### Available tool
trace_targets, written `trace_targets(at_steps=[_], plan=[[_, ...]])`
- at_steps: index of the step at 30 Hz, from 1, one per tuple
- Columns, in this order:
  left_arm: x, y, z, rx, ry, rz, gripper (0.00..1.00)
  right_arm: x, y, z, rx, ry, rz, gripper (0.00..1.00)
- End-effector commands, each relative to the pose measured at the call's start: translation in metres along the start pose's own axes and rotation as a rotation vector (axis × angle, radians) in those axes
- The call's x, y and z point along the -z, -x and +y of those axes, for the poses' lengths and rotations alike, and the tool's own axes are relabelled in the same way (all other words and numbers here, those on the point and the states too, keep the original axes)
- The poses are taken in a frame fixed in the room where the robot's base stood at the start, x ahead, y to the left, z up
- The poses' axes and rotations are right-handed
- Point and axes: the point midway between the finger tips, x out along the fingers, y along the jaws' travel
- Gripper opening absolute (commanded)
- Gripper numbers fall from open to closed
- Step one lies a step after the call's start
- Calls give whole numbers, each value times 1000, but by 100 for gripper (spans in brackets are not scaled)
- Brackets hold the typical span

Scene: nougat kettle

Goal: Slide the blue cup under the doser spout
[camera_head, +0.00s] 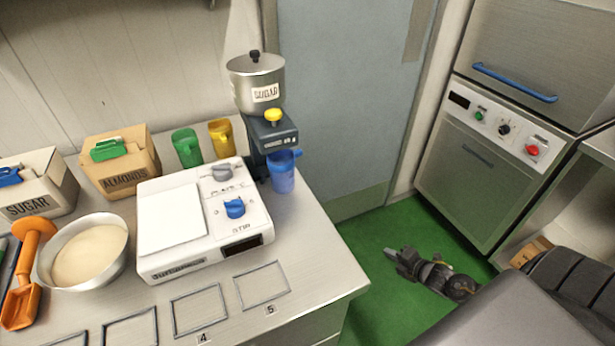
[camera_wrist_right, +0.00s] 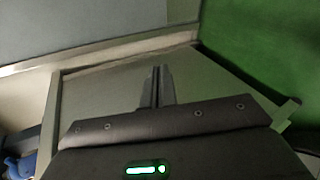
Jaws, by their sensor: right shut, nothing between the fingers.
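The blue cup (camera_head: 283,174) stands upright on the counter at the foot of the sugar doser (camera_head: 257,90), below its dark head with the yellow knob (camera_head: 273,115). The spout itself is hidden in this view, so I cannot tell how exactly the cup lines up with it. My right gripper (camera_head: 392,256) is well to the right of the counter, over the green floor, apart from the cup. Its fingers (camera_wrist_right: 157,88) are together and empty in the right wrist view. My left gripper is not in view.
A white stirring unit (camera_head: 171,228) stands left of the doser. Green (camera_head: 188,147) and yellow (camera_head: 221,138) cups stand behind it. A bowl (camera_head: 65,252), orange scoop (camera_head: 27,270) and almonds box (camera_head: 122,170) are further left. An oven (camera_head: 480,165) stands right, beyond open floor.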

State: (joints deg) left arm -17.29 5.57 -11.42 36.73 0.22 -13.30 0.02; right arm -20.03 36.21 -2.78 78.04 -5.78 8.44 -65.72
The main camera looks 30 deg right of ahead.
Motion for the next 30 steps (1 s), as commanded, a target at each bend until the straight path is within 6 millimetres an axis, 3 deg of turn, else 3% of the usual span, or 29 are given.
trace_targets(at_steps=[1,3,6,9,12,15,19,30], plan=[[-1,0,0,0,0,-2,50,-11,3,56,-106,192,39,0],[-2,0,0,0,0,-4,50,-12,12,126,-253,460,86,0],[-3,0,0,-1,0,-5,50,3,34,212,-462,815,129,0],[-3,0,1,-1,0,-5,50,29,61,275,-653,1104,153,0],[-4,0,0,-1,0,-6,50,53,85,314,-804,1308,161,0],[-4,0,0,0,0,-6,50,70,102,335,-904,1431,161,0],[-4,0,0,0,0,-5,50,80,112,346,-963,1498,157,0],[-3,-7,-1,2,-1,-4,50,92,100,354,-970,1502,150,0]])
